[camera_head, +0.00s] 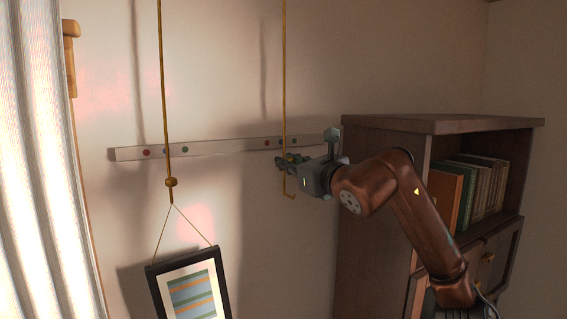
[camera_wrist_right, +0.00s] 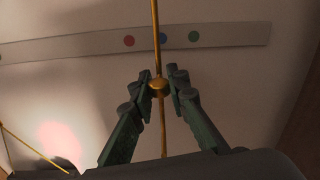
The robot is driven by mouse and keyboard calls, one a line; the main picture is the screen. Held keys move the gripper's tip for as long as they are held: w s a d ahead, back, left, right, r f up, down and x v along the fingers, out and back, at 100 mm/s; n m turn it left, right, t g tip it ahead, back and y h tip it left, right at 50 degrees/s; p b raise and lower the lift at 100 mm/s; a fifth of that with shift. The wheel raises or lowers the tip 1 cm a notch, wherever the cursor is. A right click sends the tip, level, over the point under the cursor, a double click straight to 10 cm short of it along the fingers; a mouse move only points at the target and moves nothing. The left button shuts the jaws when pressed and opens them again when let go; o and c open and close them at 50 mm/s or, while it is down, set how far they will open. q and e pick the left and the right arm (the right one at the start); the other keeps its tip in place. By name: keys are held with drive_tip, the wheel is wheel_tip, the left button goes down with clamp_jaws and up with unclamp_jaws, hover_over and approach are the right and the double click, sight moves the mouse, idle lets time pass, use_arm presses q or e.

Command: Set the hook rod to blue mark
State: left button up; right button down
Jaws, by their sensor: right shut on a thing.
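A thin brass hook rod (camera_head: 284,75) hangs from above in front of a pale wall rail, its hooked lower end (camera_head: 290,195) free. My right gripper (camera_head: 284,161) is shut on this rod at its small brass knob (camera_wrist_right: 158,86), with one dark finger on each side. The rail (camera_wrist_right: 75,46) carries red (camera_wrist_right: 129,41), blue (camera_wrist_right: 165,37) and green (camera_wrist_right: 194,37) marks. In the right wrist view the rod crosses the rail just left of the blue mark's centre, partly overlapping it. My left gripper is out of view.
A second brass rod (camera_head: 164,90) hangs at the left, holding a tilted framed picture (camera_head: 152,285) by its cord. A wooden bookcase (camera_head: 375,200) stands right of the rail, behind my right arm. A white curtain (camera_head: 40,150) is at far left.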

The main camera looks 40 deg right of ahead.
drive_tip(key=shift+s+d+r, duration=0.1)
drive_tip(key=shift+d, duration=0.2)
drive_tip(key=c, duration=2.2)
unclamp_jaws()
drive_tip(key=shift+d, duration=0.1)
drive_tip(key=o, duration=0.4)
drive_tip(key=shift+a, duration=0.2)
drive_tip(key=shift+c, duration=0.2)
drive_tip(key=shift+d, duration=0.1)
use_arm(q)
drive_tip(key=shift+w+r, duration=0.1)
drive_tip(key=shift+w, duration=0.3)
use_arm(e)
drive_tip(key=s+a, duration=0.1)
drive_tip(key=s, duration=0.6)
drive_tip(key=shift+a, duration=0.3)
drive_tip(key=shift+s, duration=0.15)
